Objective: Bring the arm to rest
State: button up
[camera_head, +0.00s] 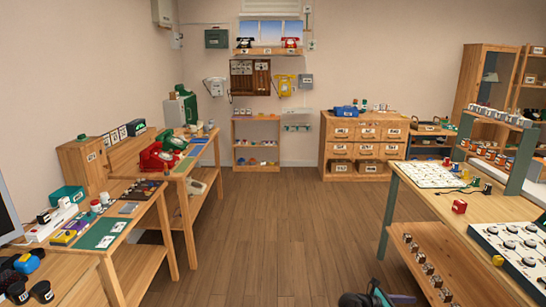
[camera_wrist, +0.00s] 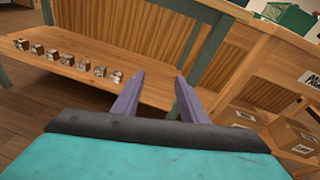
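My gripper (camera_wrist: 160,76) shows in the wrist view as two purple fingers standing apart, with nothing between them. It is open and empty. Behind the fingers is the lower wooden shelf (camera_wrist: 150,92) of a workbench, with a row of several small brown-and-white blocks (camera_wrist: 68,61) on its left part. The fingers do not visibly touch the shelf or the blocks. In the head view, a dark and teal part of my arm shows at the bottom edge, low over the floor, left of the right-hand workbench (camera_head: 440,205). The fingers cannot be made out there.
The wooden floor (camera_head: 270,225) is open in the middle. A drawer cabinet (camera_head: 365,148) and a low shelf (camera_head: 256,155) stand at the back. Cardboard boxes (camera_wrist: 292,136) show at the wrist view's lower right.

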jog(key=s+a+f+m+g+y+p, duration=0.1)
jog(key=s+a+f+m+g+y, duration=0.2)
jog(key=s+a+f, duration=0.8)
jog(key=s+a+f+m+y, duration=0.3)
jog(key=s+a+f+y, duration=0.2)
jog(key=s+a+f, duration=0.5)
jog(key=s+a+f+m+g+y, duration=0.1)
jog(key=s+a+f+m+y, duration=0.2)
jog(key=s+a+m, duration=0.4)
jog(key=s+a+f+m+g+y, duration=0.1)
jog(key=s+a+f+m+y, duration=0.2)
jog(key=s+a+m, duration=0.4)
jog(key=shift+s+a+g+y, duration=0.3)
jog(key=shift+a+y, duration=0.25)
jog(key=shift+y, duration=0.25)
jog(key=shift+c, duration=1)
